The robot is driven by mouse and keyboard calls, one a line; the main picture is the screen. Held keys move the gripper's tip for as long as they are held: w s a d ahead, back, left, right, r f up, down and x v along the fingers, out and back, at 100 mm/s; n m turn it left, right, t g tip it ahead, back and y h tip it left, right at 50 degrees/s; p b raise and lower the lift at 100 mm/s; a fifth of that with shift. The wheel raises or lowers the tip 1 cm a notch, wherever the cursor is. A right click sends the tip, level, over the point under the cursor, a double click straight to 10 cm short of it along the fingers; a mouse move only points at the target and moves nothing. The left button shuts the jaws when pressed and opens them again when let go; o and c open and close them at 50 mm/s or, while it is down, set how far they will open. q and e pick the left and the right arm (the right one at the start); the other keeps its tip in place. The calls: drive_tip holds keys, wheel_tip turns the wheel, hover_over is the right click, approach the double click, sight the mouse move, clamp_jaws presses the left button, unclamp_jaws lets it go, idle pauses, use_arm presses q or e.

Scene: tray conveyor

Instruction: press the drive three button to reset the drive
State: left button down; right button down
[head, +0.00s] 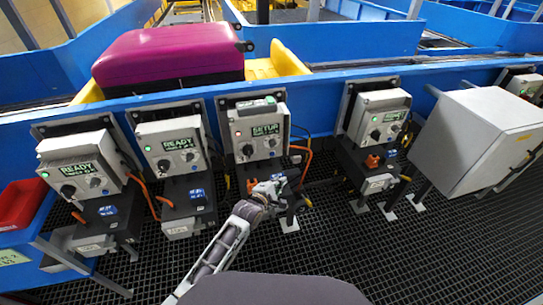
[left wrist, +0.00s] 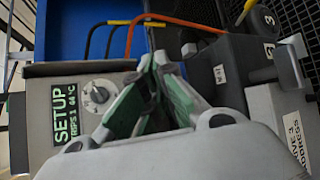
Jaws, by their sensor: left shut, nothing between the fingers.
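The third drive unit from the left (head: 258,131) is a grey box whose green-lettered screen reads SETUP. A small red light shows at its left side. In the left wrist view its screen (left wrist: 65,115) reads SETUP with a trips line, and a round knob (left wrist: 97,93) sits beside it. Below it stands a dark housing (left wrist: 225,70); a partly hidden white label (left wrist: 292,125) reads like drive 3 address. My left gripper (head: 277,184) is shut and empty, in front of that housing. Its closed fingers (left wrist: 160,65) also show in the wrist view. My right gripper is out of view.
Other drive units (head: 82,163), (head: 171,146) and (head: 379,117) stand along the blue conveyor side. A large grey cabinet (head: 470,135) juts out at the right. A red bin (head: 19,204) is at far left. A purple case (head: 165,55) lies on the conveyor. Orange cables run between units.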

use_arm(q)
drive_tip(key=shift+w+d+r+n+t+h, duration=0.4)
drive_tip(key=shift+w+d+r+n, duration=0.4)
drive_tip(key=shift+r+n, duration=0.15)
